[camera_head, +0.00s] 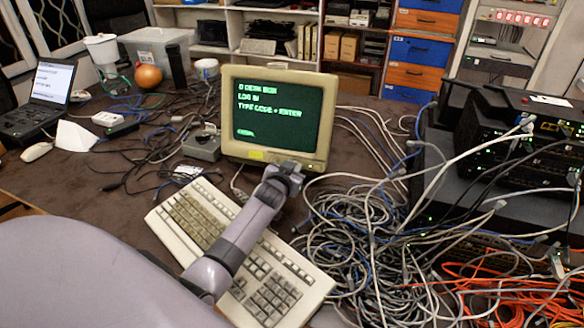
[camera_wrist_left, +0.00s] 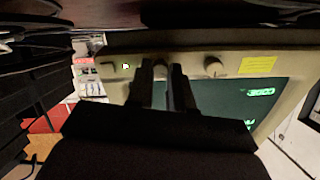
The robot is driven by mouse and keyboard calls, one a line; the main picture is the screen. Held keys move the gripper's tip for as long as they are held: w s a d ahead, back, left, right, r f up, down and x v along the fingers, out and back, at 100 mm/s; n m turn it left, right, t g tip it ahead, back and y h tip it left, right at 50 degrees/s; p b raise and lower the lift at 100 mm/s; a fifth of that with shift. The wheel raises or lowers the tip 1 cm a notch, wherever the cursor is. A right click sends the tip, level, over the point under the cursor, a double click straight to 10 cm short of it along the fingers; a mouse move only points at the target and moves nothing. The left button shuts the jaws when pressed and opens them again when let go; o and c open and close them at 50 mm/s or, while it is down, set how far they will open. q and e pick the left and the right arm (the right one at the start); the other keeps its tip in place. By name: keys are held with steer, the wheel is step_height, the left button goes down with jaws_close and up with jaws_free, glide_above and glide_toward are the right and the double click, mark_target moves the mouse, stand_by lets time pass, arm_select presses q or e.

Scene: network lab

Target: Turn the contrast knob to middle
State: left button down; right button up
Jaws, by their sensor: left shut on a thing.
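The beige monitor (camera_head: 322,150) stands behind the keyboard, its green screen lit with text. My left gripper (camera_head: 287,168) is at the lower right of its front bezel. In the left wrist view the bezel (camera_wrist_left: 120,68) appears upside down, with a pale round knob (camera_wrist_left: 213,66) near a yellow label (camera_wrist_left: 257,66). The fingers of my left gripper (camera_wrist_left: 168,72) are shut on another knob, mostly hidden between them. No knob lettering or pointer is readable, so I cannot tell the knob's setting. My right gripper is not in view.
A beige keyboard (camera_head: 185,215) lies under my left forearm. Tangled grey cables (camera_head: 345,235) cover the table to the right, beside black network gear (camera_head: 515,140). A small grey box (camera_head: 201,147) sits left of the monitor. A laptop (camera_head: 45,95) stands at far left.

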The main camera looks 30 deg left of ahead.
arm_select(q)
steer(key=m, duration=0.5)
steer(key=shift+m, duration=0.3)
steer(key=shift+m+p, duration=0.3)
steer(key=shift+m, duration=1.8)
steer(key=c, duration=1)
jaws_free()
steer(key=shift+s, duration=0.1)
steer(key=shift+s+d+r+p, duration=0.15)
steer(key=shift+s+r+p, duration=0.15)
steer(key=shift+s, duration=0.25)
steer(key=shift+p+v, duration=0.45)
steer(key=shift+v, duration=2.4)
